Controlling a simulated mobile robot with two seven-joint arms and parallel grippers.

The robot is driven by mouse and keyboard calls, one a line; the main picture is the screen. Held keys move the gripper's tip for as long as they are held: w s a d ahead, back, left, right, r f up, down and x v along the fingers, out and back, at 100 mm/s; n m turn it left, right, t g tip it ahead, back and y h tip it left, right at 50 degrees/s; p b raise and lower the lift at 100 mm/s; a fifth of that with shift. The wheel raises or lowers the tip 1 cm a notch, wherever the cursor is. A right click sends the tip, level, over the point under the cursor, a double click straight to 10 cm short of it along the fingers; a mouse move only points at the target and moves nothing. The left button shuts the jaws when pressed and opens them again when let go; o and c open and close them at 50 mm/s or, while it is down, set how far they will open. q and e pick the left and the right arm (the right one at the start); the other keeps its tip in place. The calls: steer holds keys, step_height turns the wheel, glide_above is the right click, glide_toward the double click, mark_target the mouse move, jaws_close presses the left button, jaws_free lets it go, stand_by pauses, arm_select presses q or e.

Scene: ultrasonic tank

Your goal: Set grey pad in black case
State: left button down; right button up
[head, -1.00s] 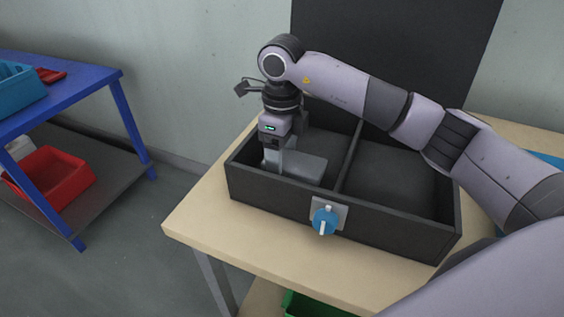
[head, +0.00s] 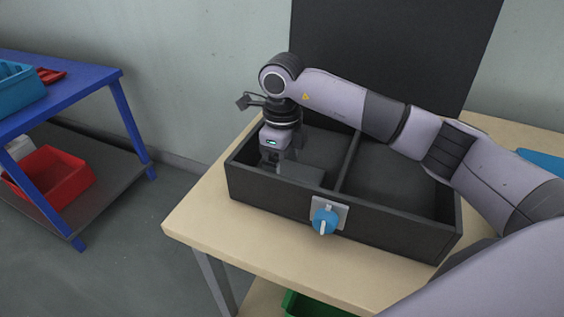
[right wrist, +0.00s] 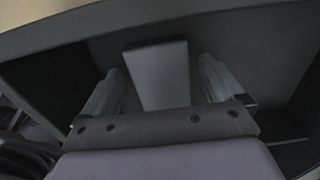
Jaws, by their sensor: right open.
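The black case (head: 290,208) stands on the table, open at the top and split by a divider into a left and a right compartment. The grey pad (head: 305,174) is low inside the left compartment, near the front wall; its left part is hidden by my gripper. My right gripper (head: 277,166) reaches down into that compartment at the pad. In the right wrist view, its fingers (right wrist: 161,66) are apart, one on each side of the pad (right wrist: 160,78), with narrow gaps showing. My left gripper is not in view.
The right compartment (head: 390,185) is empty. A blue knob (head: 324,221) sticks out from the case's front. The wooden table (head: 205,215) is clear at the front left. A blue bench (head: 85,82) with a red bin (head: 55,177) stands at the left. A dark panel (head: 395,50) stands behind.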

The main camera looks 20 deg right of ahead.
mark_target(282, 169)
step_height(282, 169, up, 12)
stand_by(0.4)
stand_by(0.3)
